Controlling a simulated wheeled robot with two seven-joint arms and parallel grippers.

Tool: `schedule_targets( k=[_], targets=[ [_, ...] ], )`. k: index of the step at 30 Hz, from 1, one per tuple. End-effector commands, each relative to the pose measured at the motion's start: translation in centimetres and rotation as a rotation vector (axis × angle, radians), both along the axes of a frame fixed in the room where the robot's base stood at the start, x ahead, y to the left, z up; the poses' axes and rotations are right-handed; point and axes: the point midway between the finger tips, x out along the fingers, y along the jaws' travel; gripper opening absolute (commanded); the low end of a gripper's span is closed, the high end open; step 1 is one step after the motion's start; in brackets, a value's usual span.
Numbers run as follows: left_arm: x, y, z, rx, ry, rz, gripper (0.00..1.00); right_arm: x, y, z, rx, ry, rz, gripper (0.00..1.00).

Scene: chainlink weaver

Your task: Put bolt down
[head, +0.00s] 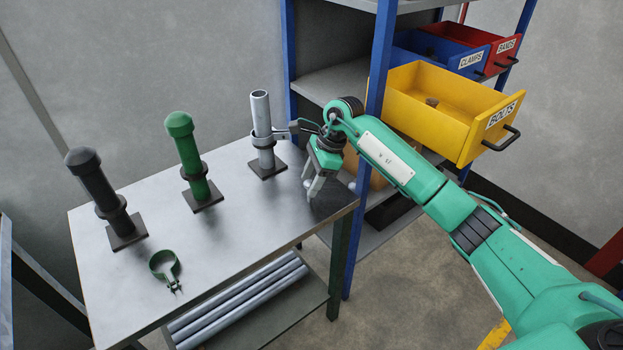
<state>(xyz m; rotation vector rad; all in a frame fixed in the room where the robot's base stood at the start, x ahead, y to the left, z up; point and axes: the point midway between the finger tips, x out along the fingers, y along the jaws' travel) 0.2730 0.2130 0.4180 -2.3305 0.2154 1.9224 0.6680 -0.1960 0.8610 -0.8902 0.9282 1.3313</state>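My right gripper (311,192) points down just above the right end of the metal table (240,225). Its two fingers look close together. I cannot make out a bolt between them or whether they are fully shut. The yellow drawer labelled BOLTS (478,146) is pulled out, and a small dark item (432,102) lies in it. A grey post (261,112) stands upright on the table left of the gripper, with a grey clamp (265,141) around it whose end reaches right towards my wrist. My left gripper is out of view.
A green capped post (187,150) and a black capped post (92,180) stand on the table. A loose green clamp (165,268) lies near the front edge. Pipes (240,302) lie on the shelf below. Red (478,38) and blue (440,50) drawers are behind the yellow one.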

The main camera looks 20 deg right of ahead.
Motion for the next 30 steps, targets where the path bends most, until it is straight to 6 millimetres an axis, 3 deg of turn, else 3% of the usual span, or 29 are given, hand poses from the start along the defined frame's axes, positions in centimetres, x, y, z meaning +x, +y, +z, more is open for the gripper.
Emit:
schedule_targets(
  k=[11, 16, 24, 30],
  targets=[
    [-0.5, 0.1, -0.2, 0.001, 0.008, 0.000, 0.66, 0.0, 0.0, 0.3, 0.000, 0.000, 0.000, 0.47],
    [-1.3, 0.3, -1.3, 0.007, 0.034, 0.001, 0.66, 0.0, -1.3, 3.3, -0.001, -0.005, -0.001, 0.47],
    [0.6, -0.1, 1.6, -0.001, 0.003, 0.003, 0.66, -0.1, -3.6, 8.6, -0.002, -0.002, -0.002, 0.47],
    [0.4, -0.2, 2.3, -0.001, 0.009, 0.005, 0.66, -0.2, -4.4, 10.8, -0.001, -0.001, 0.000, 0.47]
  ],
)
